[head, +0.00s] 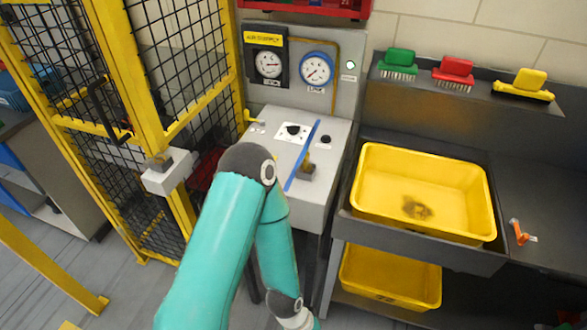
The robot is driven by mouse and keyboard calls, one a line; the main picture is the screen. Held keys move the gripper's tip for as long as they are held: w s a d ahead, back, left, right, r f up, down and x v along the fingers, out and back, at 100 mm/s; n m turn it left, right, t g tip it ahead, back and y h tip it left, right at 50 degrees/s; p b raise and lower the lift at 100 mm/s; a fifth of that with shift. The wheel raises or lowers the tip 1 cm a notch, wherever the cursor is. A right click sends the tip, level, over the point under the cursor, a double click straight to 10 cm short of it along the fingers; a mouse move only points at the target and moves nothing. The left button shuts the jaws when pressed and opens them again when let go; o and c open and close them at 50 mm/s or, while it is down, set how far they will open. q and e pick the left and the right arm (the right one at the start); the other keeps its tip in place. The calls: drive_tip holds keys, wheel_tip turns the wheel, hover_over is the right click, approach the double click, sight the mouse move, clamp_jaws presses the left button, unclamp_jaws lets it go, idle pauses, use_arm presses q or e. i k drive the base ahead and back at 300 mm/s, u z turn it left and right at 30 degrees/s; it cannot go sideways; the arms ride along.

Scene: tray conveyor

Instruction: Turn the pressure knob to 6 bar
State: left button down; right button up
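A black knob (293,130) sits on a white marked plate on top of the light grey control box (276,114); it looks like the pressure knob, but its marks are too small to read. Two round gauges are on the panel behind it: a left gauge (268,64) beneath a yellow air supply sign, and a blue-rimmed gauge (317,69). Their needle values cannot be read surely. A teal arm of mine rises from the bottom and bends in front of the box, its wrist running off the bottom edge. Neither gripper is in view.
A small black button or knob (326,139) and a yellow-topped dark fitting (307,168) stand on the box beside a blue stripe (301,156). A yellow-framed mesh fence (143,70) is left. A yellow tray (369,182) and several brushes (454,73) are right.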

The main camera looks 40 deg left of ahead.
sight(292, 130)
drive_tip(key=u, duration=1.2)
drive_tip(key=k, duration=0.85)
drive_tip(key=u, duration=0.5)
drive_tip(key=i, duration=0.55)
